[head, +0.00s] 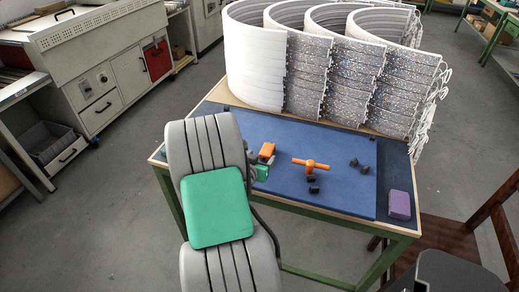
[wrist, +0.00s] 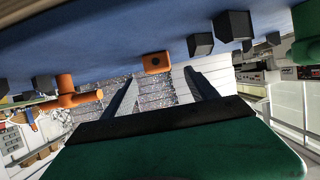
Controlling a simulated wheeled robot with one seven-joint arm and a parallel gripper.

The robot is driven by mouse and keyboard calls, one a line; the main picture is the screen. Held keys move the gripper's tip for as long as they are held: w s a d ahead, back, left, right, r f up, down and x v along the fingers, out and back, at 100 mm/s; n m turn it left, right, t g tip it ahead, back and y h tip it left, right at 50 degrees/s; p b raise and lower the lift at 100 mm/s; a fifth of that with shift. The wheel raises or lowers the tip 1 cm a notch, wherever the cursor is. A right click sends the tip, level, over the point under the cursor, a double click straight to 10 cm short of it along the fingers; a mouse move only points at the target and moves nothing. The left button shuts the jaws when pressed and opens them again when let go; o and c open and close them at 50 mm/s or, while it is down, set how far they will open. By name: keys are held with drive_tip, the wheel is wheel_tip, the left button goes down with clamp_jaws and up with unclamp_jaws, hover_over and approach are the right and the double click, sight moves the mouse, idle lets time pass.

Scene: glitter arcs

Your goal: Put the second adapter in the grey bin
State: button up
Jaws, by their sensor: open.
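No piece is labelled as the second adapter, so I cannot tell which one it is. Candidates on the blue mat (head: 335,192) are an orange block (head: 267,151), an orange T-shaped piece (head: 310,165) and several small dark pieces (head: 314,189). My gripper (wrist: 160,92) is open and empty in the wrist view. The orange block, with a dark hole, shows beyond and between its fingers (wrist: 156,63). The T-shaped piece (wrist: 68,95) is left of them; dark blocks (wrist: 233,27) are right. In the head view my arm mostly hides the gripper. No grey bin shows clearly on the table.
A purple block (head: 399,204) lies at the table's right edge. Tall curved glittery panels (head: 300,60) stand along the back. A grey open box (head: 45,142) sits low in the left bench. A wooden chair (head: 470,235) stands at the right.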

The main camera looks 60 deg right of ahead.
sight(265, 154)
drive_tip(key=p+x, duration=0.1)
drive_tip(key=x, duration=0.6)
drive_tip(key=shift+s+a+f, duration=0.1)
drive_tip(key=shift+s+f, duration=0.1)
clamp_jaws()
idle(0.4)
